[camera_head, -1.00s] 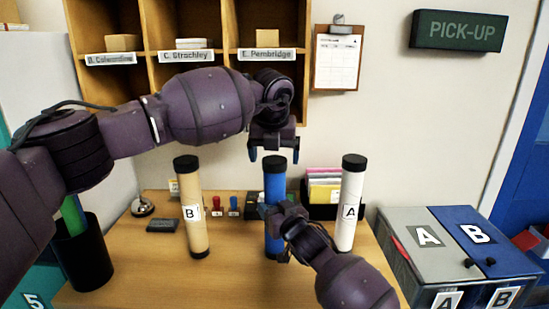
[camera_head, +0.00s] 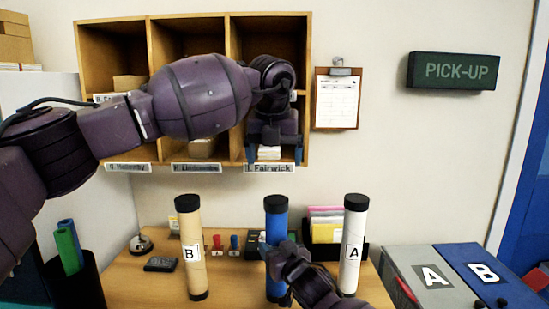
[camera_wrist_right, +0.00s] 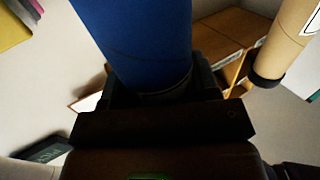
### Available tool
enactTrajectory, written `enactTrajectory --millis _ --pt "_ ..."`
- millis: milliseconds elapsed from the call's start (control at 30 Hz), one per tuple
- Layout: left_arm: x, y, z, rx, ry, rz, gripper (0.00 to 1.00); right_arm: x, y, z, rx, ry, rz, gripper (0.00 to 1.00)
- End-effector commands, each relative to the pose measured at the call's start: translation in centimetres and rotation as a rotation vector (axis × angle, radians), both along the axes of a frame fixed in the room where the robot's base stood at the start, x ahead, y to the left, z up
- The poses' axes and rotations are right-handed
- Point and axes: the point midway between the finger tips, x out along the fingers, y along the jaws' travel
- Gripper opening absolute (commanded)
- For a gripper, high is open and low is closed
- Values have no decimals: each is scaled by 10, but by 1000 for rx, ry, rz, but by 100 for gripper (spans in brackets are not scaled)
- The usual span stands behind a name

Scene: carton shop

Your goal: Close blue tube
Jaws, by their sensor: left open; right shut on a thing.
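The blue tube (camera_head: 276,229) stands upright on the desk with a black cap (camera_head: 276,203) on its top end. My right gripper (camera_head: 278,257) is shut on the blue tube's lower half; the right wrist view also shows the blue tube (camera_wrist_right: 140,40) between the fingers. My left gripper (camera_head: 275,155) is open and empty. It hangs above the cap, fingers pointing down, with a clear gap between them.
A tan tube B (camera_head: 191,255) stands to the left and a white tube A (camera_head: 352,250) to the right, both black-capped. Folders (camera_head: 325,225) and small stamps (camera_head: 217,242) are behind. A shelf (camera_head: 312,90) hangs behind my left gripper. Bins A (camera_head: 430,262) and B (camera_head: 480,258) are at right.

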Motion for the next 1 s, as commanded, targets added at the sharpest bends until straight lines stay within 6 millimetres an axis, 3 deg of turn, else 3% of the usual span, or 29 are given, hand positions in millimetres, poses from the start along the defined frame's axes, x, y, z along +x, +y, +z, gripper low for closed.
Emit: enactTrajectory --millis 33,67,233,667,1000 --pt "0 0 0 0 0 0 92 0 0 0 0 0 0 13" --pt "0 0 0 0 0 0 92 0 0 0 0 0 0 60" --pt "0 0 0 0 0 0 92 0 0 0 0 0 0 85" --pt "0 0 2 0 -1 0 92 -8 -4 0 0 0 0 85" --pt "-2 0 12 0 -7 0 92 -54 -28 1 1 0 0 85"
